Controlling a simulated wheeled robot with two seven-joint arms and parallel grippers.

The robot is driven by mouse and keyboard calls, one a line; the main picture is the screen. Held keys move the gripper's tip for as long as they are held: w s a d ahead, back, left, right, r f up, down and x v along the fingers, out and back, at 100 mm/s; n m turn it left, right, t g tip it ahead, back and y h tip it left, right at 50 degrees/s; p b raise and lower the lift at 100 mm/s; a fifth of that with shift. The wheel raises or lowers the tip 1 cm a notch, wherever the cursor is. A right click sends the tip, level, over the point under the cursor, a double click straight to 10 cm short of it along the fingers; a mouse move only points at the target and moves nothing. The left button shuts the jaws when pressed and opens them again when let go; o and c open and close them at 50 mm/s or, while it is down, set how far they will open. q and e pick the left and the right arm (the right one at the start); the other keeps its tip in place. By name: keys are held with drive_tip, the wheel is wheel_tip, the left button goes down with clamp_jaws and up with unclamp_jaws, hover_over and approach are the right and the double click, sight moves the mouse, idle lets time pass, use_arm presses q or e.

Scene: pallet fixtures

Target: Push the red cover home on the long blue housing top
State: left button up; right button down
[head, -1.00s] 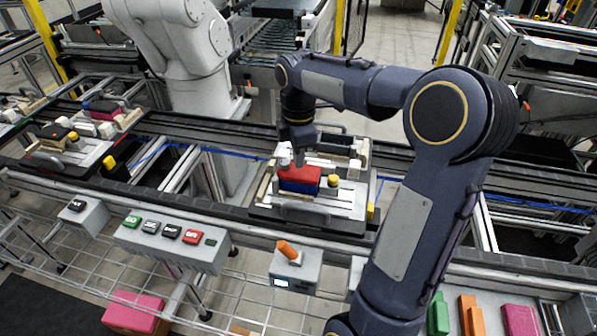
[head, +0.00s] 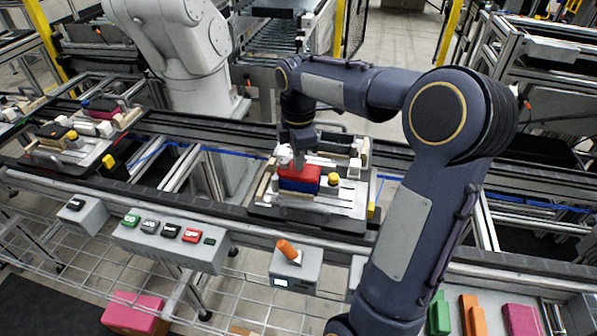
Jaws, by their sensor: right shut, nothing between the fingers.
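The red cover (head: 300,172) sits on top of the long blue housing (head: 299,186), which rests in the pallet fixture (head: 312,214) on the conveyor. A band of blue shows below the red along the front. My right gripper (head: 298,163) points down at the cover's left rear part. It is shut with nothing in it. Its tips are at or just above the cover; I cannot tell whether they touch. Whether the cover is fully seated cannot be told. My left gripper is not in view.
A yellow knob (head: 334,180) stands right of the housing. A button box (head: 172,240) and a box with an orange lever (head: 289,250) line the front rail. Other loaded pallets (head: 58,140) sit at left. A white robot arm (head: 188,60) stands behind the conveyor.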

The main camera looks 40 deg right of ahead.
drive_tip(key=shift+f, duration=0.3)
drive_tip(key=shift+f, duration=0.1)
idle(0.5)
wheel_tip(320, 180, up, 7)
drive_tip(key=p, duration=0.6)
drive_tip(key=shift+p, duration=0.35)
drive_tip(key=shift+s, duration=0.1)
